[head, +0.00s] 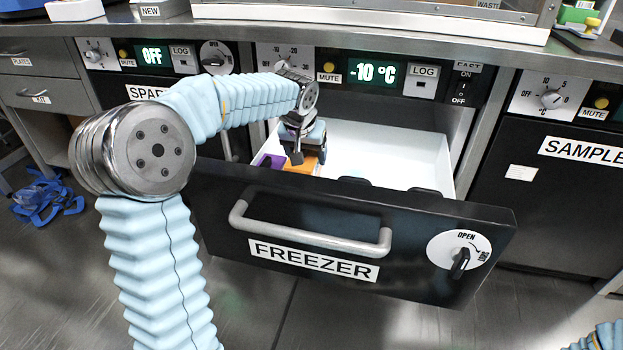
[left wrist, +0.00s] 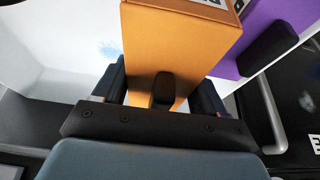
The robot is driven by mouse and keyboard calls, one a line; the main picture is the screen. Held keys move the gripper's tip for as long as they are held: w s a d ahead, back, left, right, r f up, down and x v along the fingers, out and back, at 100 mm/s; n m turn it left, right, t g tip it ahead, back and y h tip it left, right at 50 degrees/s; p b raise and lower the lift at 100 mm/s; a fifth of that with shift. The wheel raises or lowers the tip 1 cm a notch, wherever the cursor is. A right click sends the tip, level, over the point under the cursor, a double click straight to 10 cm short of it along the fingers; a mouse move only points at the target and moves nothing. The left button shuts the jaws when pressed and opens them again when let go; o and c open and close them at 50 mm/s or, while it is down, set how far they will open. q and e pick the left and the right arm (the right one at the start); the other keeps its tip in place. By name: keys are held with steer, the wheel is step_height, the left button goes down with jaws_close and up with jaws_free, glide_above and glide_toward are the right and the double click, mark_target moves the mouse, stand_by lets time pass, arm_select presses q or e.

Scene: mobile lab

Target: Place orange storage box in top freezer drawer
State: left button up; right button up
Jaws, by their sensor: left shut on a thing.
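The freezer drawer (head: 420,228), black-fronted with a white inside, is pulled open in the head view. My left gripper (head: 302,150) reaches over its front into the left part of the drawer. The orange storage box (head: 303,166) shows only in part below the gripper. In the left wrist view the orange box (left wrist: 178,45) lies between the fingers of the left gripper (left wrist: 163,92), which is shut on it. I cannot tell whether the box touches the drawer floor. My right gripper is not in view.
A purple box (head: 268,160) is in the drawer beside the orange one, and it also shows in the left wrist view (left wrist: 257,40). The right part of the drawer is largely clear. The drawer's handle (head: 310,235) sticks out in front. The counter edge (head: 380,38) runs above.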

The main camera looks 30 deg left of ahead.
arm_select(q)
step_height(320, 180, down, 5)
steer(key=shift+r+b, duration=0.1)
steer(key=shift+b, duration=0.5)
steer(key=shift+f, duration=0.2)
steer(key=o, duration=1.3)
steer(key=shift+r, duration=0.1)
steer(key=shift+r, duration=0.35)
steer(key=p+v, duration=0.2)
steer(key=v, duration=0.9)
steer(key=shift+s+d+r+p, duration=0.15)
steer(key=shift+s+p, duration=0.15)
